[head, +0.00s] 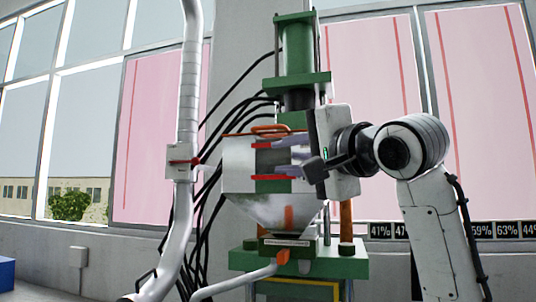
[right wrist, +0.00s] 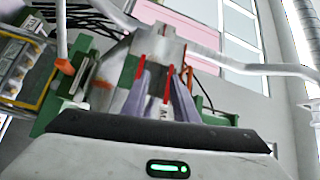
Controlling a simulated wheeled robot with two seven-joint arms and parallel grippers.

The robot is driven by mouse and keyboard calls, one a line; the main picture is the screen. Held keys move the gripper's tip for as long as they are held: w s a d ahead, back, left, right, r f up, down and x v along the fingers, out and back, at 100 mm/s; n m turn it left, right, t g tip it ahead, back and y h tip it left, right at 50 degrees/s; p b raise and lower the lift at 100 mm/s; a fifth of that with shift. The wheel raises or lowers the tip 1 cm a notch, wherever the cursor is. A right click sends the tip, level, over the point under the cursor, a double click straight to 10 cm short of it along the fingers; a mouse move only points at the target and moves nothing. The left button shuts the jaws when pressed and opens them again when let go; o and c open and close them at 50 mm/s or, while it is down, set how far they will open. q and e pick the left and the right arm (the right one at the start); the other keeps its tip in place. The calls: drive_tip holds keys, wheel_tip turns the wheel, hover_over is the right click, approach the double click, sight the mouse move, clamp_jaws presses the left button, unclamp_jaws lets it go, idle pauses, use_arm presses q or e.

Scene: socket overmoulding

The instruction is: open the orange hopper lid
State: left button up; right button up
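The metal hopper (head: 238,171) stands at the middle of the head view, a box narrowing to a cone below. Its orange lid (head: 240,134) shows as a thin edge lying flat along the top, with an orange loop handle (head: 270,128) on it. My right gripper (head: 284,157) comes in from the right, with its fingers spread apart, empty, below the lid's level and over the hopper's right side. Whether it touches the hopper I cannot tell. The two fingers show in the right wrist view (right wrist: 163,88), pointing at pale metal. My left gripper is not in view.
A green press column (head: 298,45) rises behind the hopper. A thick pale pipe (head: 188,90) with a red-handled valve stands to the left. Black cables (head: 235,105) hang behind. A green machine base (head: 335,262) lies below.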

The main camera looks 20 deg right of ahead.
drive_tip(key=m, duration=0.1)
approach(269, 126)
drive_tip(key=f, duration=0.1)
drive_tip(key=shift+t, duration=0.3)
drive_tip(key=p+x, duration=0.2)
drive_tip(key=x, duration=0.3)
drive_tip(key=p+x, duration=0.1)
drive_tip(key=x, duration=0.3)
drive_tip(key=shift+w+r+p, duration=0.25)
drive_tip(key=shift+w+p, duration=0.1)
drive_tip(key=shift+p, duration=0.05)
drive_tip(key=shift+w+a, duration=0.15)
drive_tip(key=shift+w, duration=0.3)
clamp_jaws()
drive_tip(key=shift+s+r, duration=0.1)
